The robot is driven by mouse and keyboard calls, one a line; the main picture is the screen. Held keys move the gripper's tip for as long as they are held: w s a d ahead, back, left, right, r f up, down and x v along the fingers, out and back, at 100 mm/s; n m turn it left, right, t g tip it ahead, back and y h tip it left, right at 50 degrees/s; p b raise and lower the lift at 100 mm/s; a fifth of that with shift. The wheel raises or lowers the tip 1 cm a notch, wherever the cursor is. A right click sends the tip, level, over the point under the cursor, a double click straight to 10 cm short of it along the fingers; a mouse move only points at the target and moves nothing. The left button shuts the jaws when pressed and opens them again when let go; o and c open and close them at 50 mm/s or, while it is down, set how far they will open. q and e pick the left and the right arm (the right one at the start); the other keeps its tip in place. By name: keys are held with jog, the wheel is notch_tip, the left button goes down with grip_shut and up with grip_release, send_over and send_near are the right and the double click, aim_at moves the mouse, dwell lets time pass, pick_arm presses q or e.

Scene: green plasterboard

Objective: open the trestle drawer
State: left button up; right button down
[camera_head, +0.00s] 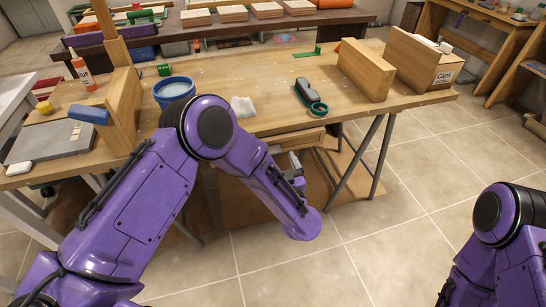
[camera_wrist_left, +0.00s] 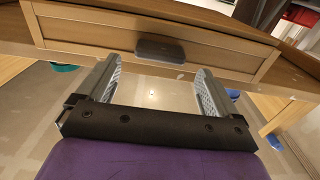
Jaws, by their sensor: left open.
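The trestle table (camera_head: 262,93) has a wooden drawer (camera_head: 297,139) under its front edge. In the left wrist view the drawer front (camera_wrist_left: 90,37) spans the upper part, with a dark grey handle (camera_wrist_left: 160,49) at its middle. The drawer looks closed or nearly so; I cannot tell exactly. My left gripper (camera_wrist_left: 155,80) is open, its two fingers pointing at the drawer front with the handle between and just beyond their tips. In the head view my left gripper (camera_head: 293,165) is partly hidden behind my purple forearm. My right gripper is out of frame; only my right arm shows.
Metal trestle legs (camera_head: 381,155) stand right of the drawer. Tiled floor in front is clear.

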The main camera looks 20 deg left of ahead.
aim_at(273, 155)
pick_arm(q)
jog(key=x, duration=0.3)
jog(key=shift+w+a, duration=0.15)
jog(key=shift+w, duration=0.15)
jog(key=c, duration=1.5)
